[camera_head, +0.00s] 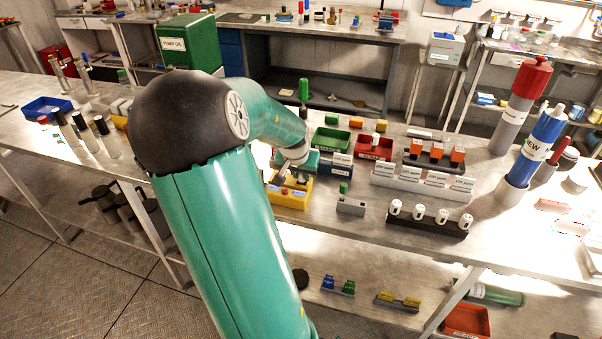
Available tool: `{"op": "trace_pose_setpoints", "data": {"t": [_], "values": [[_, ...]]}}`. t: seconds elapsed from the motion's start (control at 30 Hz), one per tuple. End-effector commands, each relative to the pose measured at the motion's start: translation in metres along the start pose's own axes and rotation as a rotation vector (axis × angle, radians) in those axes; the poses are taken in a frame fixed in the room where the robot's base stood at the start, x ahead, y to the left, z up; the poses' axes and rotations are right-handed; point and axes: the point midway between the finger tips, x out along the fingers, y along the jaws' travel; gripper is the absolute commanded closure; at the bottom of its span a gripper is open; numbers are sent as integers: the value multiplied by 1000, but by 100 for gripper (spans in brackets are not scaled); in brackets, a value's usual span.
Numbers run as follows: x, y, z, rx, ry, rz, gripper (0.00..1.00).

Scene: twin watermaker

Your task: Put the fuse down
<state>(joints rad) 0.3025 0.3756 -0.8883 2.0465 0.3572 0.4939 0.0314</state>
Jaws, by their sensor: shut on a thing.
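My green arm crosses the left and middle of the view, and its end reaches over the workbench (330,228). My gripper (284,175) is small and partly hidden behind the arm, just above a yellow box (288,199) with small parts on top. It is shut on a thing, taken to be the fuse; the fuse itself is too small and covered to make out. I cannot tell whether the held thing touches the box.
Green (331,139), red (376,152) and blue (336,170) trays stand close to the gripper. To the right are a rack of orange blocks (434,153), a black rack of white cylinders (430,226) and tall cylinders (520,100). Bare bench lies in front.

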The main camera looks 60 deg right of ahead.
Motion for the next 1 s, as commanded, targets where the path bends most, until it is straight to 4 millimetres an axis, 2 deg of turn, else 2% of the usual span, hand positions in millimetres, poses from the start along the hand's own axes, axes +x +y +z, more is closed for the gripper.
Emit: {"op": "trace_pose_setpoints", "data": {"t": [0.3,0.33,0.4,0.43,0.77,1.0], "values": [[3,0,1,0,-1,0,100],[2,0,1,0,0,0,71],[2,0,1,0,0,0,57],[2,0,1,0,0,0,55],[-1,0,0,-1,1,-1,55],[-29,-2,0,-3,2,-5,55]]}}
